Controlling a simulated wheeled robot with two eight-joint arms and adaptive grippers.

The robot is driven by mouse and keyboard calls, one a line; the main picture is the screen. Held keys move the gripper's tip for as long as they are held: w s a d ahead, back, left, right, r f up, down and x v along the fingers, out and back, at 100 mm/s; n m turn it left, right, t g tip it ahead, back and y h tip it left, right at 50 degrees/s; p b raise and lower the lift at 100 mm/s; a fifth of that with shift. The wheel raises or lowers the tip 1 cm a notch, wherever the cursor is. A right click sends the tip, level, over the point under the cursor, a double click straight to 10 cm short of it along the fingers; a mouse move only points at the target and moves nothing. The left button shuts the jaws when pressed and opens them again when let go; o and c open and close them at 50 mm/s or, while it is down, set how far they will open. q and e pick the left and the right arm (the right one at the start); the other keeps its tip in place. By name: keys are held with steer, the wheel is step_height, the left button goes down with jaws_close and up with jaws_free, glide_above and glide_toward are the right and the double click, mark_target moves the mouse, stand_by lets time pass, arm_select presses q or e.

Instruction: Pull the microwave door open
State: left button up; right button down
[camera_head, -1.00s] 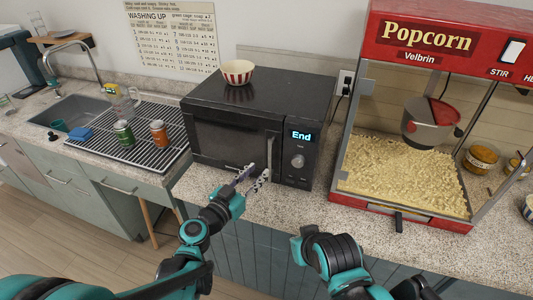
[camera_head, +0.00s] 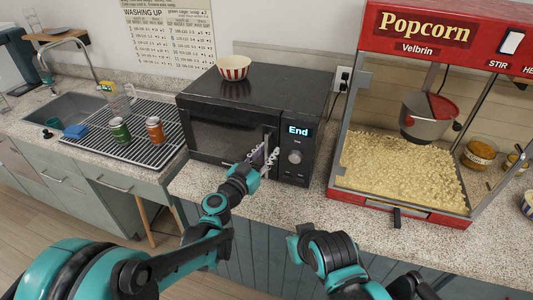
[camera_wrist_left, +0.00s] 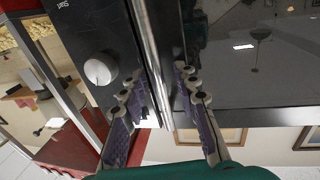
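The black microwave (camera_head: 255,95) stands on the counter with its door (camera_head: 222,140) shut. Its display reads "End". The upright silver handle (camera_head: 267,140) is at the door's right edge, and it also shows in the left wrist view (camera_wrist_left: 149,45). My left gripper (camera_head: 264,152) is at the lower part of the handle. In the left wrist view its fingers (camera_wrist_left: 163,85) stand open on either side of the handle, with a gap on the door side. My right arm is low in the head view; its gripper does not show.
A striped bowl (camera_head: 234,68) sits on top of the microwave. The red popcorn machine (camera_head: 400,205) stands close on the right. A drying rack (camera_head: 140,150) with a green and an orange can is on the left. The counter in front is clear.

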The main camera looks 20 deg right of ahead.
arm_select(q)
jaws_close()
steer(key=shift+s+a, duration=0.1)
